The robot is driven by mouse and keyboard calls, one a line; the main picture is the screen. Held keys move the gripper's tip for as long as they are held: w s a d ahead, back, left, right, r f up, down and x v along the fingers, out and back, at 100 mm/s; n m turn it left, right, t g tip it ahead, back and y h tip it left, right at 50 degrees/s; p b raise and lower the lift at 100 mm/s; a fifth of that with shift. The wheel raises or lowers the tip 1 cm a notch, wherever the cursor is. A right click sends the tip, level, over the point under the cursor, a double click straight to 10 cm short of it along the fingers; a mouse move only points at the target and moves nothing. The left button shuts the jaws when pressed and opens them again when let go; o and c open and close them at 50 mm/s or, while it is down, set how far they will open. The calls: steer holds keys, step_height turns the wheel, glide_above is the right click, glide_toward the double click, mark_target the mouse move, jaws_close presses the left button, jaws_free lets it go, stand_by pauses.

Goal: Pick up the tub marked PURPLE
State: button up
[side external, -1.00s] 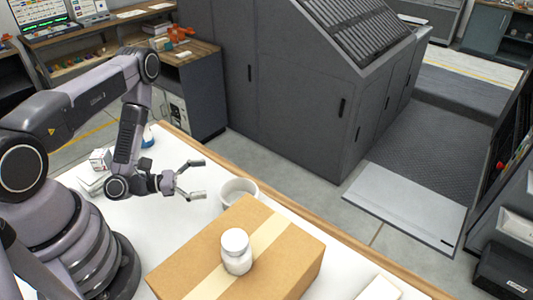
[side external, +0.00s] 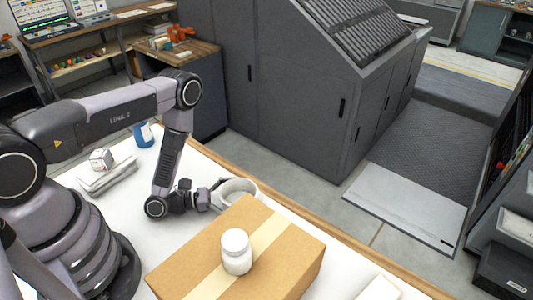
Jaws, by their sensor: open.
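A white open tub (side external: 244,187) stands on the white table, behind the cardboard box, which hides its lower front. A white lidded jar (side external: 236,252) stands upright on top of the box. No marking reading PURPLE is legible on either one. My gripper (side external: 219,194) is low over the table, level with the tub and pointing right at its left side. It is open. Its fingers overlap the tub's left edge in this view. I cannot tell whether they touch the tub or are around it.
The taped cardboard box (side external: 195,262) fills the front middle, close to my gripper. A blue-and-white container (side external: 145,134), a small white carton (side external: 101,159) and a flat pale stack (side external: 110,178) are on the left. A white object (side external: 380,289) lies at the front right, near the wooden table edge.

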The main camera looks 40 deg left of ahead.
steer(key=shift+w+d, duration=0.2)
steer(key=shift+w, duration=0.05)
steer(key=c, duration=0.9)
steer(key=shift+o, duration=0.2)
steer(key=shift+r, duration=0.15)
